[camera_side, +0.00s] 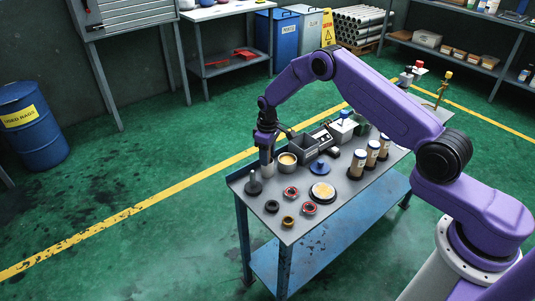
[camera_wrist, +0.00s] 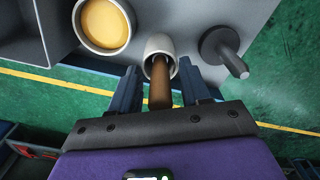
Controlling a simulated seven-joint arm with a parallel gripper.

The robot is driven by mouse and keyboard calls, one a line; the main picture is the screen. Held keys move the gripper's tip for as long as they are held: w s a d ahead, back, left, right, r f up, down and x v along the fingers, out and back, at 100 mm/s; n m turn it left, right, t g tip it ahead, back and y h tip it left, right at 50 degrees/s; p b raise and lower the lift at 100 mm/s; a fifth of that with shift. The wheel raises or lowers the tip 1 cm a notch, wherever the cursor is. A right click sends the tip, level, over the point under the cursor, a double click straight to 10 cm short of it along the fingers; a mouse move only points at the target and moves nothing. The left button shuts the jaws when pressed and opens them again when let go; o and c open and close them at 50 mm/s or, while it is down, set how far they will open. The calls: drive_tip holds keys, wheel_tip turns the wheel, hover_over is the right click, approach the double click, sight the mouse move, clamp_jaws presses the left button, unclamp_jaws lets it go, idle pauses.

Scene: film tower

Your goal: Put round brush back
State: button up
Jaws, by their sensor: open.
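A brown rod (camera_wrist: 160,85), which looks like the handle of the round brush, stands in a pale cup (camera_wrist: 158,45) near the bench edge in the wrist view. Its lower end is hidden in the cup, so I see no bristles. My gripper (camera_wrist: 159,68) is open, with one finger on each side of the handle and cup; I cannot tell whether either finger touches. In the side view my gripper (camera_side: 266,152) points down over the cup (camera_side: 267,168) at the far left end of the bench, and the handle is hidden there.
A bowl of yellow stuff (camera_side: 287,160) stands close beside the cup. A dark upright peg on a round base (camera_side: 253,184) is on its other side. Rings (camera_side: 290,192), a blue-knobbed disc (camera_side: 319,167), a grey tray (camera_side: 305,147) and brown jars (camera_side: 357,163) share the bench.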

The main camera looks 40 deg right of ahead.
wheel_tip(320, 180, up, 12)
drive_tip(key=shift+r, duration=0.15)
drive_tip(key=shift+s+a+r, duration=0.15)
drive_tip(key=shift+a+r, duration=0.1)
drive_tip(key=shift+a, duration=0.05)
drive_tip(key=s+a+r+n, duration=0.2)
drive_tip(key=s+a+r, duration=0.35)
drive_tip(key=s, duration=0.45)
drive_tip(key=s+a+r+n, duration=0.2)
drive_tip(key=s+a+r, duration=0.3)
drive_tip(key=s, duration=0.5)
drive_tip(key=s+d+r+n, duration=0.1)
drive_tip(key=s+d, duration=0.3)
drive_tip(key=s, duration=0.8)
drive_tip(key=s+d+r+n, duration=0.1)
drive_tip(key=s+d, duration=0.3)
drive_tip(key=s, duration=0.8)
drive_tip(key=shift+s+d+n, duration=0.4)
drive_tip(key=shift+n, duration=0.2)
